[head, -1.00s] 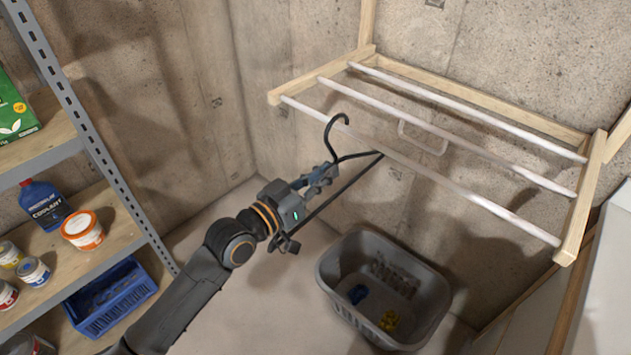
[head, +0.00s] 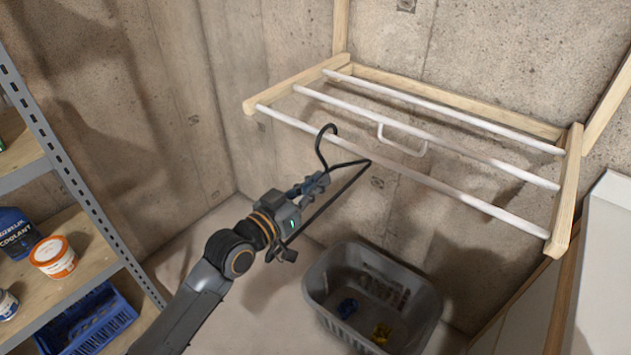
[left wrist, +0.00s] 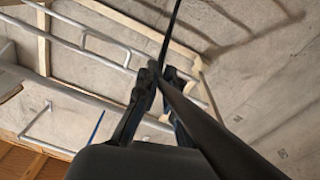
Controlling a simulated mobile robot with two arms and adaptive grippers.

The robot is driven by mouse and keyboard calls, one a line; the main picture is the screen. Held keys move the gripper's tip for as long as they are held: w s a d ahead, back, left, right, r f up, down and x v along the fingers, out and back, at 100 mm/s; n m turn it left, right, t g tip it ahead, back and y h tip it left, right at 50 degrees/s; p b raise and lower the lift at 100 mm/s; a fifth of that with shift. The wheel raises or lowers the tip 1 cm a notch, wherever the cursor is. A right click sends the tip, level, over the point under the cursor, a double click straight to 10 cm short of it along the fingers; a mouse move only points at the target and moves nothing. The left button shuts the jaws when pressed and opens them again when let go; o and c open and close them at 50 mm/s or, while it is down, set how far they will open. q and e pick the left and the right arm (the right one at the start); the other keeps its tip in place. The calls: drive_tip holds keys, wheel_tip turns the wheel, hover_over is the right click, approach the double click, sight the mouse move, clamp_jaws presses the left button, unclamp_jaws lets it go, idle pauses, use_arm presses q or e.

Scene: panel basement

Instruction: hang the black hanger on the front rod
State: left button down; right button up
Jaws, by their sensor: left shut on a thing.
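The black hanger (head: 345,185) is held up in the air, its hook upward and its body slanting down to the left. My left gripper (head: 314,184) is shut on it just below the hook. The hook overlaps the front rod (head: 440,186) near its left part; I cannot tell whether it touches the rod. In the left wrist view the fingers (left wrist: 160,102) close around the dark hanger (left wrist: 192,112), with the pale rods behind. My right gripper is not in view.
The wooden rack's middle rod (head: 465,150) and back rod (head: 470,118) lie behind the front rod. A white U-shaped handle (head: 403,149) hangs at the middle rod. A grey laundry basket (head: 420,315) stands below. A metal shelf (head: 85,205) with cans is at the left.

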use_arm(q)
drive_tip(key=c, duration=1.4)
unclamp_jaws()
